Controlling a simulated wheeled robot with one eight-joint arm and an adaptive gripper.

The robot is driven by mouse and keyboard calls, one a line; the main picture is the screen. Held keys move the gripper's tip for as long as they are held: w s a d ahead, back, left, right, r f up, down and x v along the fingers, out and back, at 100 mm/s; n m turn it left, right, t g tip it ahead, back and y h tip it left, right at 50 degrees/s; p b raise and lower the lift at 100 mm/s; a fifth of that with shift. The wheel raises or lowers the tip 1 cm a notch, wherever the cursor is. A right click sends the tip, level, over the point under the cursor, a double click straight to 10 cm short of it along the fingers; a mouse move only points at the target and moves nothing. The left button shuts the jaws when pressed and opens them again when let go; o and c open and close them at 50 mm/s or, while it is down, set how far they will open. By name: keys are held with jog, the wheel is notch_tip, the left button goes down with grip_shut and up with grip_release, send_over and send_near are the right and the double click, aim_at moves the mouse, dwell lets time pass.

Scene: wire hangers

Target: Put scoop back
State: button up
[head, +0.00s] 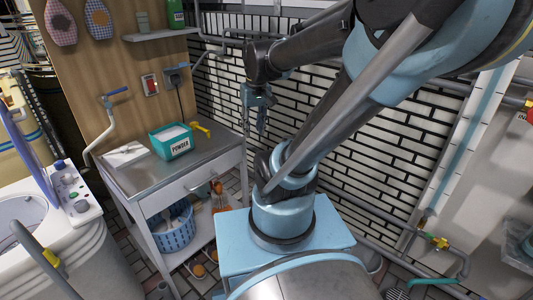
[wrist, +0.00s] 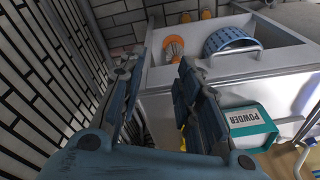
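A small yellow scoop (head: 201,129) lies on the metal top of the cabinet, just right of a teal box (head: 172,141) labelled POWDER with white powder in it. My gripper (head: 255,122) hangs in the air to the right of the scoop, beside the tiled wall, with nothing between its fingers. In the wrist view the two fingers of my gripper (wrist: 157,68) stand wide apart. The teal powder box (wrist: 250,127) shows right of the fingers there. Only a yellow sliver, probably the scoop (wrist: 183,141), shows beside the right finger, which hides the rest.
The cabinet top (head: 187,163) also holds a white folded item (head: 126,154) at its left. A blue basket (head: 172,228) stands on the lower shelf. A crank-like pipe (head: 103,128) rises at the cabinet's left edge. The white-tiled wall (head: 222,85) is close behind my gripper.

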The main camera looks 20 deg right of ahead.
jog(key=s+d+f+m, duration=0.1)
jog(key=s+d+f, duration=0.2)
jog(key=s+f, duration=0.3)
jog(key=shift+s+f+m+t+h, duration=0.3)
jog(key=shift+s+m+t, duration=0.1)
jog(key=shift+s, duration=0.35)
jog(key=shift+w, duration=0.1)
jog(key=shift+w+f, duration=0.2)
jog(key=shift+w, duration=0.15)
jog(key=shift+a, duration=0.15)
